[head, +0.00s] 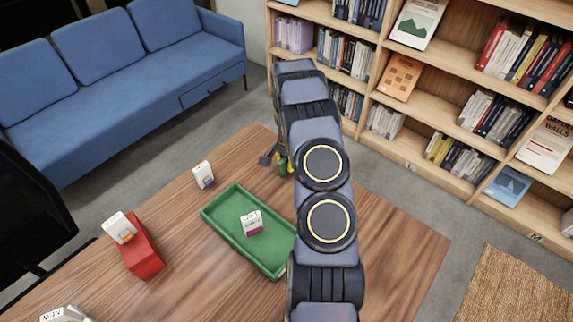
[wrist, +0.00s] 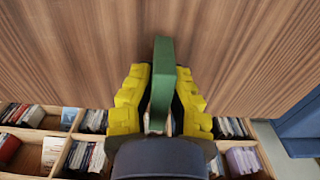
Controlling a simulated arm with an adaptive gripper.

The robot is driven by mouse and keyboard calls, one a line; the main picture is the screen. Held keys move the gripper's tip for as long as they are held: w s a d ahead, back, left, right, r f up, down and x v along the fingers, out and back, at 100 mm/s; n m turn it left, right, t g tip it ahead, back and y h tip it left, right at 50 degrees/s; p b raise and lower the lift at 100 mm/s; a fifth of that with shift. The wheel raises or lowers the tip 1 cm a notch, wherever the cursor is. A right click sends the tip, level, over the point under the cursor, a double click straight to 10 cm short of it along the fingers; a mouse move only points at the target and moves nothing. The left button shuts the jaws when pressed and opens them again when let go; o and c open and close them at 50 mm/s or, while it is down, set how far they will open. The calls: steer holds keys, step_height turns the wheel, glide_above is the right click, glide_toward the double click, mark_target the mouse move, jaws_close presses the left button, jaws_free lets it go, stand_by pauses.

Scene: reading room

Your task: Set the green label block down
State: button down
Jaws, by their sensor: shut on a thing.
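The green label block (wrist: 162,70) is between the yellow fingers of my gripper (wrist: 161,85) in the wrist view, with its green face toward the camera. My gripper is shut on it. In the head view a small part of the block (head: 283,167) shows beside my arm, near the far edge of the wooden table (head: 405,240). My arm hides most of the gripper there. I cannot tell whether the block touches the table. In the wrist view only bare wood lies beyond the block.
A green tray (head: 228,207) holds a white block with a magenta label (head: 251,222). A blue-label block (head: 204,174) stands left of it. An orange-label block (head: 120,228) sits on a red box (head: 143,258). Another white block (head: 62,315) is at lower left. Bookshelves (head: 455,88) stand behind.

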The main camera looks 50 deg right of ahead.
steer(key=shift+f, duration=0.3)
steer(key=c, duration=1.2)
jaws_free()
steer(key=shift+f, duration=0.15)
steer(key=shift+o, duration=0.2)
